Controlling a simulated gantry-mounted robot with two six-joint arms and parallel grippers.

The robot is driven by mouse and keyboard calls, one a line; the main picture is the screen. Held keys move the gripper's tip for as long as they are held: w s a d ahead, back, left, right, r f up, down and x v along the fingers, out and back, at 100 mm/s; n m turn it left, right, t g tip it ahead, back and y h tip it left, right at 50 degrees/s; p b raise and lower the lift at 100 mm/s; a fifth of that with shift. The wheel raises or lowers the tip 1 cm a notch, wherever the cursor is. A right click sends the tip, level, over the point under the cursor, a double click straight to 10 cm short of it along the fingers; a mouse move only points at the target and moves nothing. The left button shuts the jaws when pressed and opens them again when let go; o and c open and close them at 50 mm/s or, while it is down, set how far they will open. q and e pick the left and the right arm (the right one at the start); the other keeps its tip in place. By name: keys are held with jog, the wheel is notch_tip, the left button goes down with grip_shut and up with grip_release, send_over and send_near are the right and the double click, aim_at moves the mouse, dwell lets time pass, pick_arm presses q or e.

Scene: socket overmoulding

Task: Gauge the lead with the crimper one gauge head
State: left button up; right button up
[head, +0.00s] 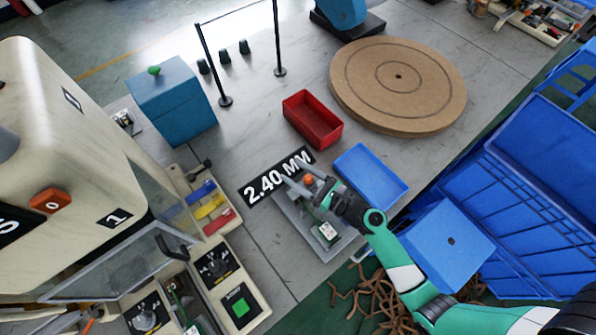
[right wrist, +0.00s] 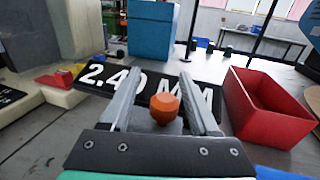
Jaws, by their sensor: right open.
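My right gripper (head: 296,178) reaches in from the right over a grey gauge tray (head: 318,243) and is open. In the right wrist view its two fingers (right wrist: 165,92) stand apart, with an orange knob (right wrist: 165,107) showing between them. The knob also shows beside the fingers in the head view (head: 309,180). I cannot tell whether a finger touches it. A small device with a white display (head: 327,232) sits on the tray. A black sign reading 2.40 MM (head: 262,190) lies beyond the fingers. I cannot make out a lead. My left gripper is not in view.
A round wooden board (head: 398,84) lies behind. Clear table lies left of the red bin.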

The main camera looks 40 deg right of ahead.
jog(key=s, duration=0.3)
jog(key=s+d+p, duration=0.1)
jog(key=s, duration=0.3)
jog(key=s+d, duration=0.1)
jog(key=s, duration=0.3)
jog(key=shift+s, duration=0.25)
